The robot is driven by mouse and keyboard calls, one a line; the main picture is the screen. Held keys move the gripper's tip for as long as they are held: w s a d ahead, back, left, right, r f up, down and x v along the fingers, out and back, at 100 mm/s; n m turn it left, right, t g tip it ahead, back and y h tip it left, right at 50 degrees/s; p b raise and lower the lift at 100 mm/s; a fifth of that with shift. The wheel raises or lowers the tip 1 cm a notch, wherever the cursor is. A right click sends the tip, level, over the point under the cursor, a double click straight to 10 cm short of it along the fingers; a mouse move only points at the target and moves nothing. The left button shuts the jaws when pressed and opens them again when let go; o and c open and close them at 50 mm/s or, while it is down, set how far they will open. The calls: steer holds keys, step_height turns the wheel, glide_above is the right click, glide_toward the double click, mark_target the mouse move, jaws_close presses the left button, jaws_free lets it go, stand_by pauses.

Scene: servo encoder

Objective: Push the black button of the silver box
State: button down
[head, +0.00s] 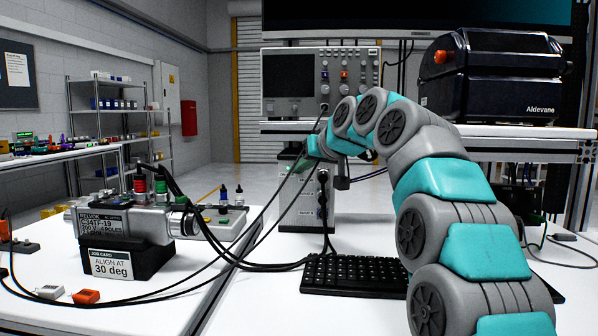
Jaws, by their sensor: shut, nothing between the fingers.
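My arm rises from the lower right and bends over to the left. That box stands behind the keyboard, partly hidden by my arm and cables. A low silver box (232,228) with small coloured and dark knobs or buttons lies on the left table, left of my gripper and apart from it. The black button is too small to tell for certain on either box.
A silver cylindrical device (150,222) with cables sits on a black stand at left. A black keyboard (355,275) lies in front of my gripper. Loose cables cross the white tables. An instrument (290,80) and a black case (497,100) stand on the shelf behind.

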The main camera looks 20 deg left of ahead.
steer(key=shift+s, duration=0.25)
steer(key=shift+s+d+b, duration=0.25)
steer(key=shift+s+b, duration=0.3)
steer(key=shift+s, duration=0.4)
steer(key=shift+s+d+b, duration=0.2)
steer(key=shift+s+b, duration=0.3)
steer(key=shift+s, duration=0.5)
steer(key=shift+s+d+b, duration=0.25)
steer(key=shift+s+b, duration=0.3)
steer(key=shift+s, duration=0.4)
